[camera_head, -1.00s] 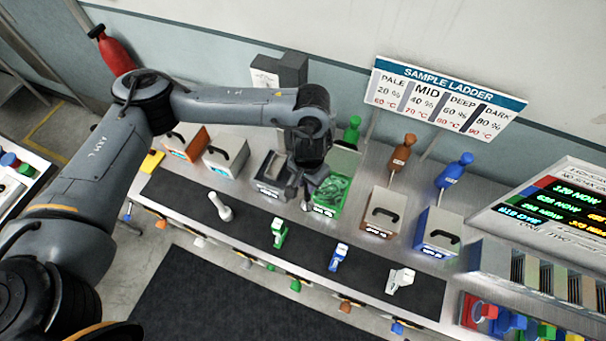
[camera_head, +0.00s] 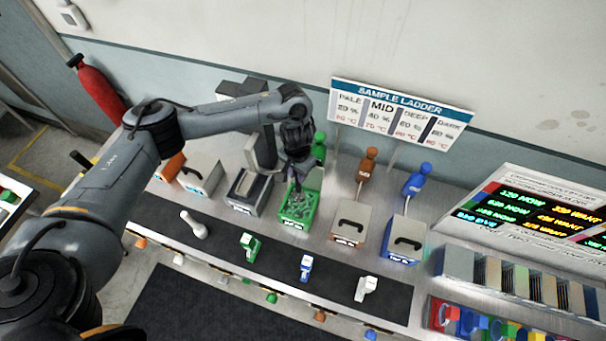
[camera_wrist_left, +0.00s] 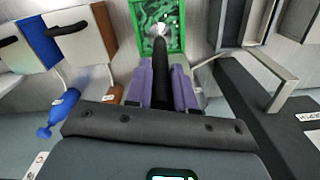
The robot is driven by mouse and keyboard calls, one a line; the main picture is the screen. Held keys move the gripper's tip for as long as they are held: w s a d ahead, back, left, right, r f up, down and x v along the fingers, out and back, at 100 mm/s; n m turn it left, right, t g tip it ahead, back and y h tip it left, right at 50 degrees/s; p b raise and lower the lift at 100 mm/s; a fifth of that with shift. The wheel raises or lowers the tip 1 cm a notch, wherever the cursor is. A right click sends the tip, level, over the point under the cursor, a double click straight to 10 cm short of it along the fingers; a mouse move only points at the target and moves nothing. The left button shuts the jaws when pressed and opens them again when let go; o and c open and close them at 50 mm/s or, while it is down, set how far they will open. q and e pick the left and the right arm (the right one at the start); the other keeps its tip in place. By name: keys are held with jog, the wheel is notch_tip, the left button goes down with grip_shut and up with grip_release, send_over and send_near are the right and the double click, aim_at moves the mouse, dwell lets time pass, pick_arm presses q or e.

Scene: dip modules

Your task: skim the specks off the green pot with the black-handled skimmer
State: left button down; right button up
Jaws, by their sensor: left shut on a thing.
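The green pot (camera_head: 285,215) stands open on the bench, with mottled green and pale contents; single specks are too small to tell. It also shows at the top of the left wrist view (camera_wrist_left: 180,48). My left gripper (camera_head: 298,172) is above the pot, pointing down. In the left wrist view its purple fingers (camera_wrist_left: 162,88) are shut on the black handle of the skimmer (camera_wrist_left: 160,72). The handle reaches toward the pot, and its pale far end lies over the near part of the pot's opening. Whether it touches the contents I cannot tell. My right gripper is out of view.
A dark open-topped box (camera_head: 240,208) stands left of the pot. A brown-labelled lidded pot (camera_head: 347,235) and a blue lidded pot (camera_head: 402,255) stand to its right. A green bottle-shaped thing (camera_head: 319,145) is behind it. Several small items line the dark strip (camera_head: 222,243) in front.

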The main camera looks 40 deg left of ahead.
aim_at(299, 185)
pick_arm(q)
jog(key=shift+d+f+b, duration=0.1)
jog(key=shift+f+b, duration=2.05)
jog(key=shift+b, duration=0.5)
jog(key=shift+f, duration=1.6)
jog(key=shift+w, duration=0.15)
jog(key=shift+w+d, duration=0.2)
jog(key=shift+w, duration=0.45)
jog(key=shift+w+d, duration=0.1)
jog(key=shift+w, duration=0.65)
